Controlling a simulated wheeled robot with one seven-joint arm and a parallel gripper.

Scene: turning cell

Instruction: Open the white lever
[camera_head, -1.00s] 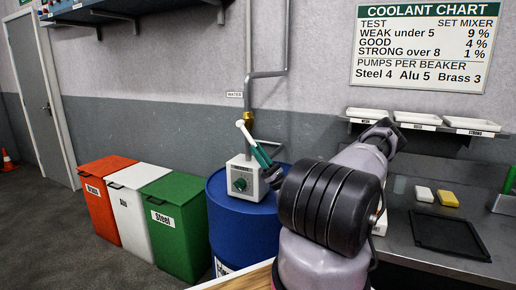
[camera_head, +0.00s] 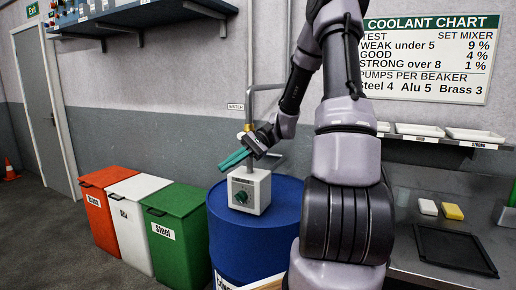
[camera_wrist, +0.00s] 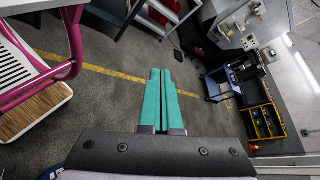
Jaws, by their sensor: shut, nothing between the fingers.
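The white mixer box (camera_head: 249,191) with a green dial stands on top of the blue drum (camera_head: 232,235). My gripper (camera_head: 226,165) is just above the box in the head view, its teal fingers pointing left and slightly down. The fingers are closed together with nothing between them; they also show in the wrist view (camera_wrist: 160,72). The white lever, which stood up by the brass fitting above the box a second ago, I cannot make out clearly now; my gripper and wrist cover that area. The wrist view shows no lever.
A pipe (camera_head: 249,100) rises on the wall behind the drum. Red (camera_head: 100,215), white (camera_head: 130,225) and green (camera_head: 178,255) bins stand left of the drum. A steel bench (camera_head: 420,285) is at right. The wrist view shows open floor with a yellow line (camera_wrist: 110,72).

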